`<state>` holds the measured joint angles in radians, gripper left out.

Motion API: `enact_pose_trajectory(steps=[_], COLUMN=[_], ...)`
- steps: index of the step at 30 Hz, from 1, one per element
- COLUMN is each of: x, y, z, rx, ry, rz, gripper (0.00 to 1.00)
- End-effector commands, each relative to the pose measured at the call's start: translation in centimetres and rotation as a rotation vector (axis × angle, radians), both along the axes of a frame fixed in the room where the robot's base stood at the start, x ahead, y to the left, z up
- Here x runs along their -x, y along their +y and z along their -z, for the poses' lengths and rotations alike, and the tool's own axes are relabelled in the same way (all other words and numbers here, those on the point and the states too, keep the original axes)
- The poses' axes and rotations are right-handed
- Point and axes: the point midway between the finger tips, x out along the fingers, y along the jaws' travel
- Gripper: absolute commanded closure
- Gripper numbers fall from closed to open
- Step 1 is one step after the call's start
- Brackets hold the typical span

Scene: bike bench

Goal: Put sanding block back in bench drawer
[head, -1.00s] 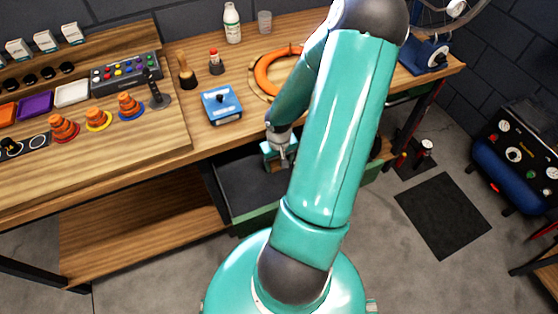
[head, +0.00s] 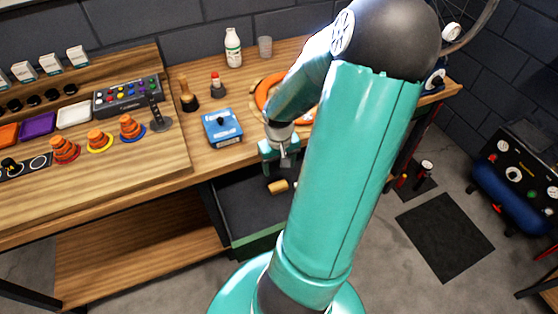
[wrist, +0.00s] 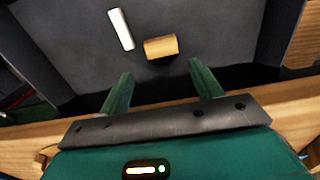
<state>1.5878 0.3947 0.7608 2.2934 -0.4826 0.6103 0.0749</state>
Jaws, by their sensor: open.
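The sanding block, a small tan block (head: 278,186), lies on the dark floor of the open bench drawer (head: 240,205). It also shows in the wrist view (wrist: 161,46), lying just beyond my fingertips. My gripper (head: 280,160) is open and empty, above the drawer near the bench's front edge. In the wrist view its two fingers (wrist: 160,78) are spread apart, with a gap between them and the block. My arm hides the right part of the drawer in the head view.
A white stick-like item (wrist: 121,29) lies beside the block in the drawer. On the bench (head: 200,160) above are a blue box (head: 222,127), an orange ring (head: 266,92) and a white bottle (head: 233,48). The wooden bench edge runs close by my gripper.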

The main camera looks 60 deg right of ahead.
Motion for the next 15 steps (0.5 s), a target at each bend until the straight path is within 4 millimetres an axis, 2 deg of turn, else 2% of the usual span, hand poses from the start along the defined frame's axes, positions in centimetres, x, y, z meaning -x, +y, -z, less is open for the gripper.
enact_pose_trajectory(steps=[4, 15], x=[0.0, -0.5], y=[0.0, 0.6], z=[-1.4, -2.3], rx=[0.001, 0.018], ry=[0.0, 0.012], rz=[0.001, -0.02], gripper=[0.35, 0.35])
